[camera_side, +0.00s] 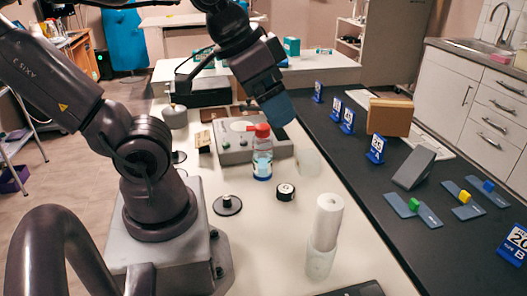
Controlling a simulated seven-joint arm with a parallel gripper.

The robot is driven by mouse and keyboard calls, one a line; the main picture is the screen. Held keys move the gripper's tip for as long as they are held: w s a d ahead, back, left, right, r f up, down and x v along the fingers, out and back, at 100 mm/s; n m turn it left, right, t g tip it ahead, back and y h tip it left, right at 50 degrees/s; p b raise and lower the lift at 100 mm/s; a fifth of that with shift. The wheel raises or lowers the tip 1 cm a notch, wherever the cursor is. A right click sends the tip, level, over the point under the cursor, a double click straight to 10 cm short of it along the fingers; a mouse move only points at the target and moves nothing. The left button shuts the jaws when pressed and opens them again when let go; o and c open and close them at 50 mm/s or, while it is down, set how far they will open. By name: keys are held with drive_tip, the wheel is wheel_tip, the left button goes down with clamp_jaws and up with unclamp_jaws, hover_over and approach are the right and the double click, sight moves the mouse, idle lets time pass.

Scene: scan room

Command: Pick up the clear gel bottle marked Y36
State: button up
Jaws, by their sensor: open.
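A clear bottle (262,165) with a red cap and a blue lower part stands upright on the white table. Its label is too small to read, so I cannot confirm the mark Y36. My gripper (278,110), with blue fingers, hangs above and slightly right of the red cap in the picture. It is open, and nothing shows between the fingers. The gap between fingers and cap is hard to judge from this angle.
A grey control box (238,153) stands behind the bottle. Blue number signs (375,149) line the dark counter.

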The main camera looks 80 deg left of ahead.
sight(262, 154)
drive_tip(key=shift+o, duration=0.2)
wheel_tip(262, 154, down, 9)
drive_tip(key=w+a+m+g+y, duration=0.1)
drive_tip(key=w+a+g, duration=0.1)
drive_tip(key=g, duration=0.4)
drive_tip(key=a+f+m+y, duration=0.5)
drive_tip(key=a+f, duration=0.1)
drive_tip(key=f, duration=0.1)
drive_tip(key=a+f+m+g+y, duration=0.1)
drive_tip(key=a+f+m+y, duration=0.4)
drive_tip(key=a+f+y, duration=0.1)
drive_tip(key=a+f+m+y, duration=0.5)
drive_tip(key=a+f+m, duration=0.1)
drive_tip(key=f, duration=0.1)
drive_tip(key=shift+s+a+f+g+y, duration=0.1)
drive_tip(key=shift+a+f+g+y, duration=0.2)
drive_tip(key=shift+g, duration=0.1)
drive_tip(key=w+m+t, duration=0.1)
drive_tip(key=w+t, duration=0.1)
drive_tip(key=w, duration=0.1)
drive_tip(key=shift+a+t, duration=0.15)
drive_tip(key=shift+t, duration=0.15)
drive_tip(key=shift+w+a+m+t, duration=0.1)
drive_tip(key=shift+w+m+t, duration=0.1)
drive_tip(key=shift+m+t, duration=0.1)
drive_tip(key=shift+w+a+r, duration=0.1)
drive_tip(key=shift+a, duration=3.5)
drive_tip(key=c, duration=1.1)
